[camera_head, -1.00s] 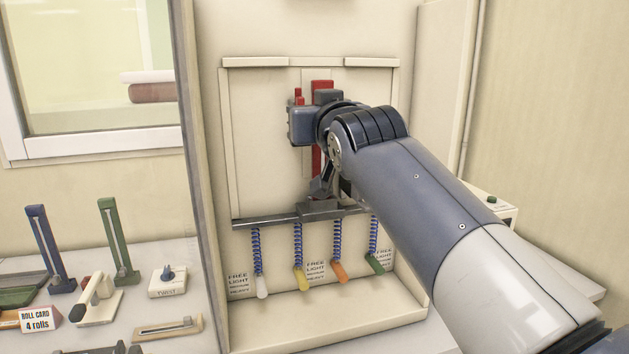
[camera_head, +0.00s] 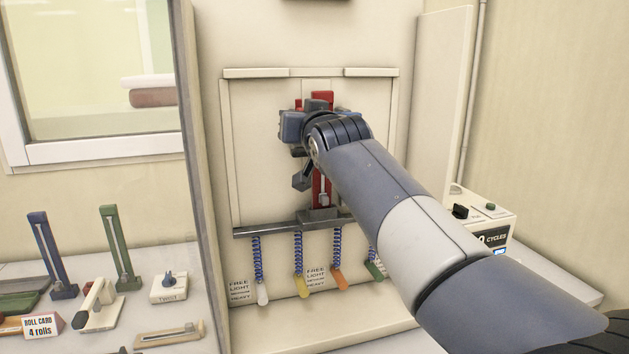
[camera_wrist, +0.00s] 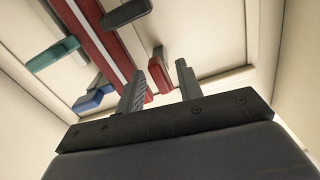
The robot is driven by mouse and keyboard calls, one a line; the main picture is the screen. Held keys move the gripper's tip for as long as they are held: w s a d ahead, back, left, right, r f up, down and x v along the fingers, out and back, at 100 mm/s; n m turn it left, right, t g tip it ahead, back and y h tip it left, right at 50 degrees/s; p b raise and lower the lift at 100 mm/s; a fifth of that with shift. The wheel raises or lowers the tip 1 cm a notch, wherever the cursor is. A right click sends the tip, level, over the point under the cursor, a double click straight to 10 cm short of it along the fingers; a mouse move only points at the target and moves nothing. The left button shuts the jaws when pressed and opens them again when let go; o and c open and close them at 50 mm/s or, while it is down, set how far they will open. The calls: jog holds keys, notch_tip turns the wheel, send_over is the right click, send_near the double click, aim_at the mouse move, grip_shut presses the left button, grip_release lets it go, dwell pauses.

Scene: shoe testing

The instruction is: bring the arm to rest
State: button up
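My gripper (camera_wrist: 160,72) shows in the wrist view with its two dark fingers apart and a clear gap between them. Nothing is held in the gap. A red block (camera_wrist: 160,74) shows behind the fingers, with space around it. In the head view my arm reaches in from the lower right, and its wrist is in front of the upper part of a red upright rail (camera_head: 322,192) in the cream test cabinet (camera_head: 255,130). The wrist hides part of the rail, and the gripper's fingers are not clear there.
A grey crossbar (camera_head: 270,230) carries several blue springs with coloured ends, such as a yellow one (camera_head: 302,288). A cycle counter box (camera_head: 492,225) stands right of the cabinet.

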jog(key=shift+m+p, duration=1.15)
jog(key=shift+m, duration=7.15)
jog(key=shift+s, duration=0.15)
